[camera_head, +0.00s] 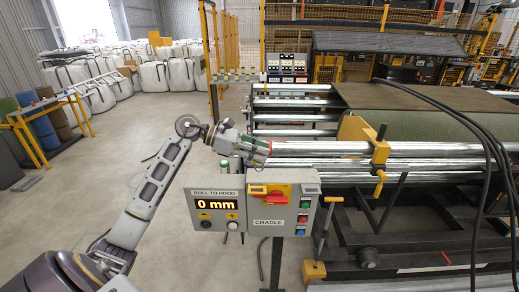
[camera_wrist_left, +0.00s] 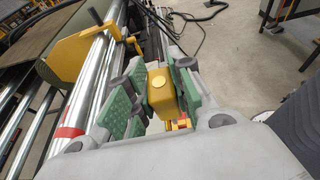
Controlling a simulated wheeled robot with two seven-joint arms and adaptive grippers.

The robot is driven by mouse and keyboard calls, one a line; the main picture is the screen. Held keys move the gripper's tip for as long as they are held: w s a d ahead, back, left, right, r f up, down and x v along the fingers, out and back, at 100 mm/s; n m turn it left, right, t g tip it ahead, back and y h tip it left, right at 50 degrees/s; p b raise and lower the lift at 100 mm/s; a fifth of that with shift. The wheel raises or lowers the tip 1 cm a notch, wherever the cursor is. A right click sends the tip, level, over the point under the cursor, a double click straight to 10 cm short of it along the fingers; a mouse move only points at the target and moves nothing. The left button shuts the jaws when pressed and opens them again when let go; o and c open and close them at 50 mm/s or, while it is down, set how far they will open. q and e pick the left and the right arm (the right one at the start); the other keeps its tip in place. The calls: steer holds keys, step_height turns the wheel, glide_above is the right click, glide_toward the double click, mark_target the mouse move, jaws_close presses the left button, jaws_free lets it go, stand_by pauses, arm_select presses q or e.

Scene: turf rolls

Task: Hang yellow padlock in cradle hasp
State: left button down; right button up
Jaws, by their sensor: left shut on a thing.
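The yellow padlock (camera_wrist_left: 162,95) sits between the green-padded fingers of my left gripper (camera_wrist_left: 155,98) in the left wrist view. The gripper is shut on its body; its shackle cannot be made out. In the head view my left gripper (camera_head: 256,150) is above the grey control box (camera_head: 202,190), apart from it. The padlock cannot be made out there. The box has a red and yellow switch (camera_head: 277,190) above the CRADLE label (camera_head: 268,222). Red and yellow parts (camera_wrist_left: 180,123) also show below the padlock in the left wrist view. I cannot make out the hasp itself. My right gripper is not in view.
Shiny steel rollers (camera_head: 330,148) run right behind the box, with a yellow clamp (camera_head: 380,152) on them. A green turf roll (camera_head: 425,125) lies behind. Black cables (camera_head: 470,115) hang at the right. The floor at the left is open.

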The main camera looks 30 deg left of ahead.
arm_select(q)
steer(key=shift+s+a+f, duration=0.35)
steer(key=shift+d, duration=0.15)
steer(key=shift+f, duration=0.1)
stand_by(0.3)
